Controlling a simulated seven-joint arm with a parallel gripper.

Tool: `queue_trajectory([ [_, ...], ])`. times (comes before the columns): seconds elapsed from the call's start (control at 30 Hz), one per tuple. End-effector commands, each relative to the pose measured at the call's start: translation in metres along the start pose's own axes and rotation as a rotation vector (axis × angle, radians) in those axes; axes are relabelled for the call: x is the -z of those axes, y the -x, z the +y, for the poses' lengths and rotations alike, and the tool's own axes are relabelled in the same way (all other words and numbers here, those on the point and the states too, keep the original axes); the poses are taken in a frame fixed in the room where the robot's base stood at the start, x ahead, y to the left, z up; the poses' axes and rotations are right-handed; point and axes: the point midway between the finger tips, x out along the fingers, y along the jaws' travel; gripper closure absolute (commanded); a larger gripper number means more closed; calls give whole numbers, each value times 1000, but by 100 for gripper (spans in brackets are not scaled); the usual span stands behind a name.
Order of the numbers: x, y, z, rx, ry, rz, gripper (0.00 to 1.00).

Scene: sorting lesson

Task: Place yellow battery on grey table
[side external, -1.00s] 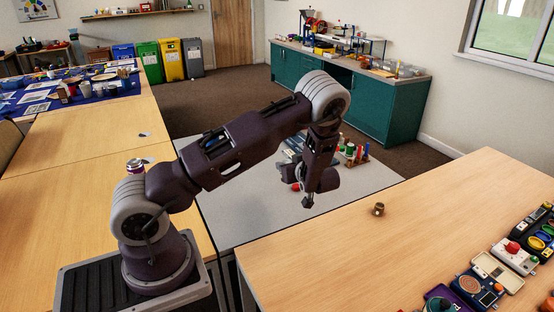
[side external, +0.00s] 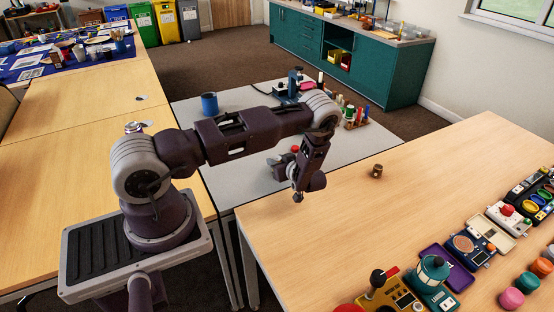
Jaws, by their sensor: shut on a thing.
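The grey table (side external: 240,182) stands in the middle, between wooden tables. My gripper (side external: 298,197) points down near the grey table's front right edge, where it meets the right wooden table. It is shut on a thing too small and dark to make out. I cannot see a yellow battery in this view. I cannot tell the exact height of the fingertips above the surface.
A blue cup (side external: 209,104), a small red object (side external: 295,149) and a rack of coloured cylinders (side external: 352,117) stand on the grey table. A small brown cylinder (side external: 376,171) stands on the right wooden table (side external: 330,225). The grey table's left front is clear.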

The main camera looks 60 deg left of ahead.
Motion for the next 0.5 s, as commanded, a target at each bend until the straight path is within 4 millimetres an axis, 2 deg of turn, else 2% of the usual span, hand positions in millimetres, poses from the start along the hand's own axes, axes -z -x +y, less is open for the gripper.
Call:
queue_trajectory([
  [0.37, -7, -3, 0, 0, 0, 1, 100],
  [0.4, -8, -3, 0, 0, 0, 0, 69],
  [0.5, -7, -3, 0, 0, 0, 0, 49],
])
